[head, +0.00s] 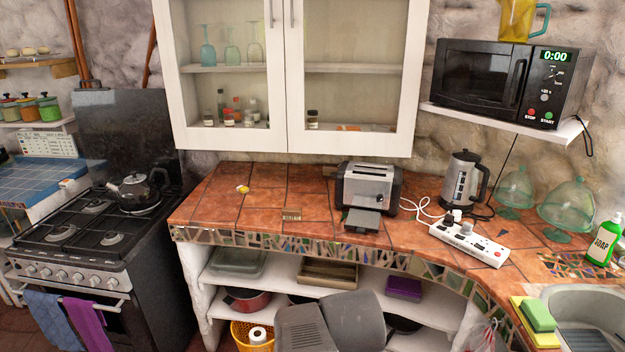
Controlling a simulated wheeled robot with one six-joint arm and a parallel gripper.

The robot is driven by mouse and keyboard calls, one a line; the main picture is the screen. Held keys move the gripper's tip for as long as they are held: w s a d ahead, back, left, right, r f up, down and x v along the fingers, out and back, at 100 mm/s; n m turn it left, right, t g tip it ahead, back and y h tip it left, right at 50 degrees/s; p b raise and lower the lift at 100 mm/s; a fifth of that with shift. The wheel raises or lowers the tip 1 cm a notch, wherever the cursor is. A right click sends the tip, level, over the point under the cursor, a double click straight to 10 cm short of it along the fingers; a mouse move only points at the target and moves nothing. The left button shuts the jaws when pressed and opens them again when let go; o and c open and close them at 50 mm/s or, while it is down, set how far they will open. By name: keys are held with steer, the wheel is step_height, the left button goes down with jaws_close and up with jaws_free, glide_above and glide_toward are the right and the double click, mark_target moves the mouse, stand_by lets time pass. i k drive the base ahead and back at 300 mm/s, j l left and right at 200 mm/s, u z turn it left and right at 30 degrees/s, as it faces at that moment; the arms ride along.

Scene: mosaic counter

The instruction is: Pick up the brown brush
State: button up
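Grey parts of my arm show at the bottom middle, in front of the shelves below the counter. My gripper's fingers do not show in the head view.
A toaster (367,188) stands right of the tan-brown thing, with a kettle (466,178) and a power strip (468,243) farther right. A small yellow thing (242,188) lies to the left. Wall cabinets (290,140) hang above. A stove (75,235) stands at left.

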mark_target(288, 212)
steer(key=i+j+u, duration=0.15)
steer(key=i+u, duration=0.3)
steer(key=i, duration=0.35)
steer(key=i+l+u, duration=0.15)
steer(key=i+u, duration=0.25)
steer(key=i, duration=0.4)
